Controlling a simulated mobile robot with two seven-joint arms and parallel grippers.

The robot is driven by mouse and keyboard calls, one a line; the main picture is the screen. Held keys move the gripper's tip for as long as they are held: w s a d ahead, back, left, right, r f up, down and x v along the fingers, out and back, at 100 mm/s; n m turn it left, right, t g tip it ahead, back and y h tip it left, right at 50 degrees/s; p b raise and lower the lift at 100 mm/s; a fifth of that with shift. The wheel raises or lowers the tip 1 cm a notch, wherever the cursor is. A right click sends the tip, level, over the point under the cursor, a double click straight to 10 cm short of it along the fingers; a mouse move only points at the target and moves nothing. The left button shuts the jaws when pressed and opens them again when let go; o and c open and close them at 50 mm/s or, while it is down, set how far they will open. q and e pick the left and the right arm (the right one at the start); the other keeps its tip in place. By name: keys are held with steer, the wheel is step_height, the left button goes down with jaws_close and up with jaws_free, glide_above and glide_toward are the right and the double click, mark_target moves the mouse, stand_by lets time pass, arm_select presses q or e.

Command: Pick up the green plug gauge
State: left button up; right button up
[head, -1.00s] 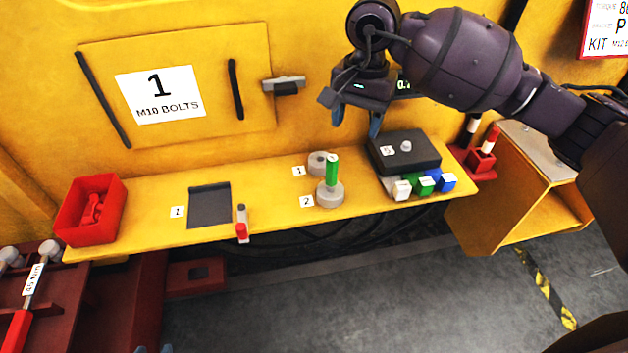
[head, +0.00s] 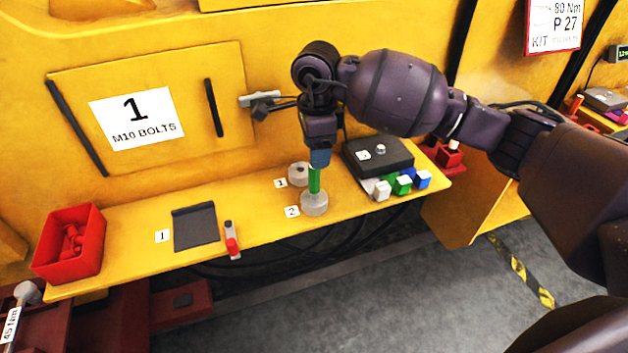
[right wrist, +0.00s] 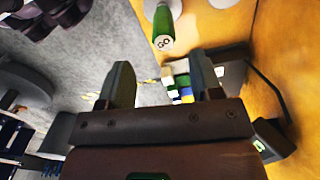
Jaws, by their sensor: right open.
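The green plug gauge (head: 314,181) stands upright in a grey round piece (head: 314,205) by label 2 on the yellow shelf. My right gripper (head: 319,160) is just above the gauge's top, pointing down, and seems to overlap it in the head view. In the right wrist view the gauge's green end, marked with small figures (right wrist: 164,42), shows beyond the open fingers (right wrist: 162,72), roughly midway between them. Nothing is between the fingers. My left gripper is not in view.
Another grey round piece (head: 298,173) stands by label 1. To the right are a black box (head: 378,155) and white, green and blue blocks (head: 402,185). To the left are a red-and-grey gauge (head: 231,240), a dark pad (head: 195,227) and a red bin (head: 70,245).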

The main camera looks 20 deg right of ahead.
mark_target(314, 175)
steer(key=shift+w+a+f, duration=0.1)
steer(key=shift+w+f, duration=0.05)
steer(key=shift+f, duration=1.85)
steer(key=shift+w+f, duration=0.1)
steer(key=shift+f, duration=1.85)
jaws_close()
